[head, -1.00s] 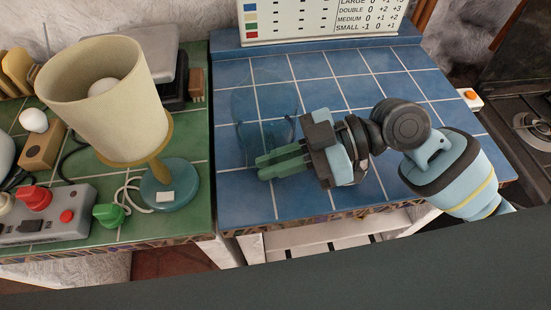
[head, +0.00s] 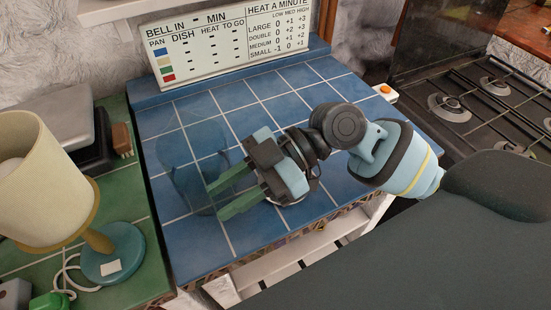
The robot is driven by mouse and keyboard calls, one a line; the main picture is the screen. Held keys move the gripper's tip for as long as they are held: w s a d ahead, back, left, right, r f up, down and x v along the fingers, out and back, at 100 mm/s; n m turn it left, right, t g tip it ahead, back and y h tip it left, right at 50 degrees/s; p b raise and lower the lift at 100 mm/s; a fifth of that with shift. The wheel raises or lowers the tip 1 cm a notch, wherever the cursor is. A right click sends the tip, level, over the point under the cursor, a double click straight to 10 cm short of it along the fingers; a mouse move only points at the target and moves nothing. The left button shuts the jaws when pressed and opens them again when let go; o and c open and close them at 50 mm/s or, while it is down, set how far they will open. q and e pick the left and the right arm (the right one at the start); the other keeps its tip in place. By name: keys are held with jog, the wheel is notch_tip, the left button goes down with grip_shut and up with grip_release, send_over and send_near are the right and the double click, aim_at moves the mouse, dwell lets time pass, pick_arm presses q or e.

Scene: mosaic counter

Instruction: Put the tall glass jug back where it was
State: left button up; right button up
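The tall glass jug (head: 182,160) is a faint, see-through blue shape standing on the blue tiled counter (head: 300,95), left of my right gripper. Its outline is hard to tell from the tiles. My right gripper (head: 216,203) has green fingers pointing left, and they are spread apart. The fingertips overlap the lower right part of the jug in the head view. I cannot tell whether either finger touches the glass. My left gripper is not in view.
A sign board (head: 208,45) stands along the counter's back edge. A lamp (head: 40,175) stands on the green counter (head: 140,205) at left. A gas stove (head: 475,100) is at right. The blue tiles behind my gripper are clear.

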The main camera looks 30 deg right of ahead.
jog(key=b+v, duration=0.1)
jog(key=v, duration=0.8)
jog(key=shift+d+b, duration=0.3)
jog(key=shift+d, duration=0.05)
